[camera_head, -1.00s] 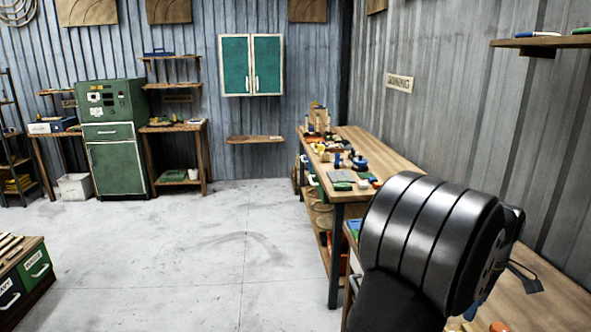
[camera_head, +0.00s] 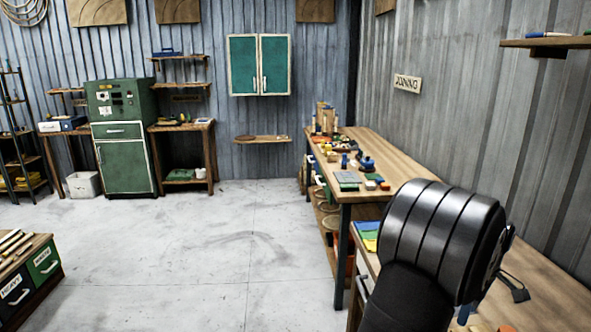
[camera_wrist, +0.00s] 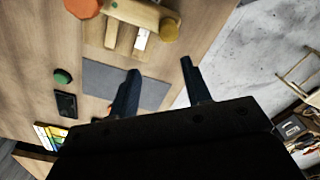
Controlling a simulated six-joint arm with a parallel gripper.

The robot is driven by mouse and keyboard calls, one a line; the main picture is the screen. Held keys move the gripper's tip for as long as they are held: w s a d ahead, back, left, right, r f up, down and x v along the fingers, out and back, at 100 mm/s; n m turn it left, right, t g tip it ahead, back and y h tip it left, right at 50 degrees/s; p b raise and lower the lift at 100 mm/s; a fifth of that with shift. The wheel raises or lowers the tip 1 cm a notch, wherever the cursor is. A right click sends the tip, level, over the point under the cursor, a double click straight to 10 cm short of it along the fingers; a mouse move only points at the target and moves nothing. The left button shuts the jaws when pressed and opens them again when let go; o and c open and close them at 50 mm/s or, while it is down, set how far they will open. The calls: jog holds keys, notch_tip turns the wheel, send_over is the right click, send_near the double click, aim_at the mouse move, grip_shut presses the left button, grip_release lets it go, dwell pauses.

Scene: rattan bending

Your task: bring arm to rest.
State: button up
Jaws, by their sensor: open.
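My gripper (camera_wrist: 158,85) is open and empty in the wrist view, its two dark fingers apart. It is above a wooden bench top (camera_wrist: 35,50) near the bench's edge, with the concrete floor beyond on the right. A grey mat (camera_wrist: 98,80) lies on the bench by the left finger. In the head view my black arm stands over the right-hand bench (camera_head: 555,300), and its gripper end is mostly hidden behind it.
A longer workbench (camera_head: 400,160) with tools stands along the right wall. A green cabinet (camera_head: 125,155) stands at the back left. Drawers (camera_head: 30,275) are at the lower left. The concrete floor (camera_head: 190,250) between is clear. A wall shelf (camera_head: 550,42) is at the upper right.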

notch_tip(320, 180, up, 11)
jog(key=s+d+f+m, duration=0.2)
jog(key=s+d+f, duration=0.3)
jog(key=s, duration=0.5)
jog(key=s+d+f+m, duration=0.3)
jog(key=s+d+f, duration=0.2)
jog(key=s+d, duration=0.3)
jog(key=s+d+f+m, duration=0.2)
jog(key=s+d+f, duration=0.4)
jog(key=s, duration=0.7)
jog(key=shift+d, duration=0.3)
jog(key=shift+o, duration=0.3)
jog(key=shift+s, duration=0.1)
jog(key=o, duration=1.1)
jog(key=shift+c, duration=0.2)
jog(key=shift+o, duration=0.6)
jog(key=w+a+r+t+h, duration=0.1)
jog(key=w+a+r, duration=0.4)
jog(key=w+a, duration=0.25)
jog(key=w+a+r+t+h, duration=0.1)
jog(key=w+a+r+h, duration=0.1)
jog(key=w+a+r, duration=0.5)
jog(key=w+a+r+h, duration=0.1)
jog(key=w+a+r, duration=0.1)
jog(key=w+a, duration=0.6)
jog(key=w+d+f, duration=0.4)
jog(key=d+f, duration=0.1)
jog(key=f, duration=0.4)
jog(key=shift+d+f, duration=0.2)
jog(key=shift+d, duration=0.2)
